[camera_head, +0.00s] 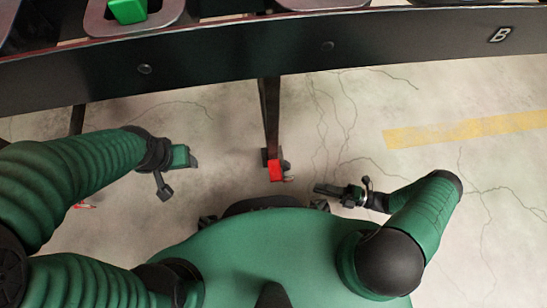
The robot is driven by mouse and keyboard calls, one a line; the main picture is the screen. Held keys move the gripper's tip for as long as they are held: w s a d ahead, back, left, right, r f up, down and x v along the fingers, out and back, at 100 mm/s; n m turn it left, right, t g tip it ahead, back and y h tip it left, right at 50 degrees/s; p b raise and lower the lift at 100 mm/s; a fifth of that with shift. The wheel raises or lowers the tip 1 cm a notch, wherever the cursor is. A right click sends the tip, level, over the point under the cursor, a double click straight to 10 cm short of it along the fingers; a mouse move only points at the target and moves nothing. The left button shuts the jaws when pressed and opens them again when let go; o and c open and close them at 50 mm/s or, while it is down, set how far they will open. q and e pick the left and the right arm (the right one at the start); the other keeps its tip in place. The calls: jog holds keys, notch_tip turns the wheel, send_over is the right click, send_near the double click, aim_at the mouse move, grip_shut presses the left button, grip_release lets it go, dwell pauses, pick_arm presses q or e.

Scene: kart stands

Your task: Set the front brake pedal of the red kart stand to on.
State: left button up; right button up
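A small red pedal (276,170) sits low at the foot of a dark post under the stand, near the middle of the view. Its on or off position cannot be told from this angle. My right gripper (320,188) is to the right of the pedal, pointing left towards it with a small gap between. Its fingers look like one dark bar, so their opening is unclear. My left gripper (190,159) is well to the left of the pedal, apart from it, and its finger opening is unclear too.
The dark stand (200,78) spans the top, marked B at right, with a green block (127,10) in a grey-rimmed recess. A small red piece (85,206) lies low at left, partly hidden by my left arm. Cracked floor with a yellow stripe (470,130) is clear at right.

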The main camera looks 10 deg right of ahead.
jog(key=b+x, duration=0.2)
jog(key=x, duration=0.6)
jog(key=b+x, duration=0.2)
jog(key=x, duration=0.6)
jog(key=shift+w+a, duration=0.1)
jog(key=shift+w, duration=0.2)
jog(key=shift+w+a+r+b, duration=0.1)
jog(key=shift+w+a+b, duration=0.05)
jog(key=shift+a+b, duration=0.2)
grip_shut()
jog(key=shift+d, duration=0.1)
